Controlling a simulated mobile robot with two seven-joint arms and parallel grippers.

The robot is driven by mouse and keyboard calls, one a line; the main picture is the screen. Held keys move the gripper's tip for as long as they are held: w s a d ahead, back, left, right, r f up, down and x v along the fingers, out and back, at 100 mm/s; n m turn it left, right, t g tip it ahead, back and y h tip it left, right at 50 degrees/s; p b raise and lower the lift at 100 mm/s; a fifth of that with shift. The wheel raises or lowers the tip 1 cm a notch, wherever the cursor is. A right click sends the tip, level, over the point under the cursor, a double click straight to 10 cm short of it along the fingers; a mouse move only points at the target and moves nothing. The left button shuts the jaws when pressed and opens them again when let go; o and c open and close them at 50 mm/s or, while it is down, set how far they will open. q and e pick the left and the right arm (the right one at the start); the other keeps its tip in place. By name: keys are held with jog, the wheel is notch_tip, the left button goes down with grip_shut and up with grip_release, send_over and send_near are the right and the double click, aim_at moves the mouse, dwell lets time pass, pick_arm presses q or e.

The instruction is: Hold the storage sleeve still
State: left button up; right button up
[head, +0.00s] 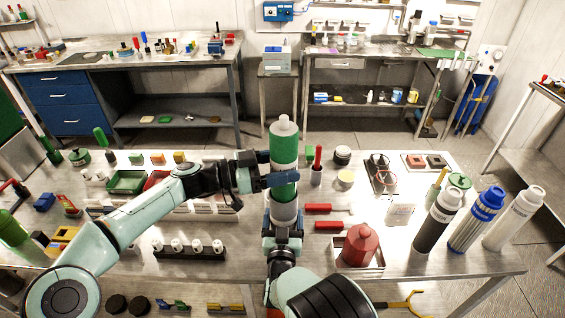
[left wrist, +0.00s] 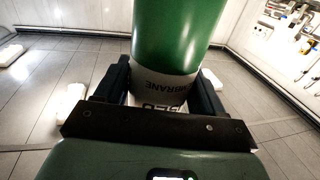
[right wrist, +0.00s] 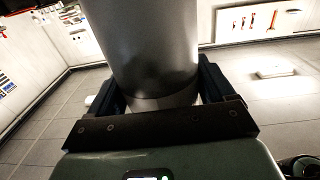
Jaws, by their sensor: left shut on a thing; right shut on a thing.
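A green membrane cylinder (head: 284,148) with a white cap stands upright in the middle of the head view. My left gripper (head: 283,177) is shut around it from the left, near its lower part; the left wrist view shows its green body and white lettered band (left wrist: 165,88) between the fingers. Directly below and in line with it is the grey storage sleeve (head: 284,211). My right gripper (head: 283,235) is shut around the sleeve, which fills the right wrist view (right wrist: 150,55). I cannot tell how far the membrane sits inside the sleeve.
A red jug (head: 360,247) stands in a tray right of the sleeve, near red-handled tools (head: 318,208). Tall black, blue and white bottles (head: 477,218) stand at the bench's right. A black rack of white fittings (head: 188,248) and a green bin (head: 126,182) lie left.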

pick_arm(q)
jog(key=shift+f, duration=3.75)
jog(key=o, duration=1)
jog(key=shift+f, duration=0.15)
send_near(282, 190)
jog(key=w+a+f, duration=0.1)
jog(key=w+f, duration=0.1)
jog(key=f, duration=0.1)
jog(key=shift+w+a, duration=0.25)
jog(key=shift+a, duration=0.15)
pick_arm(e)
jog(key=o, duration=1.2)
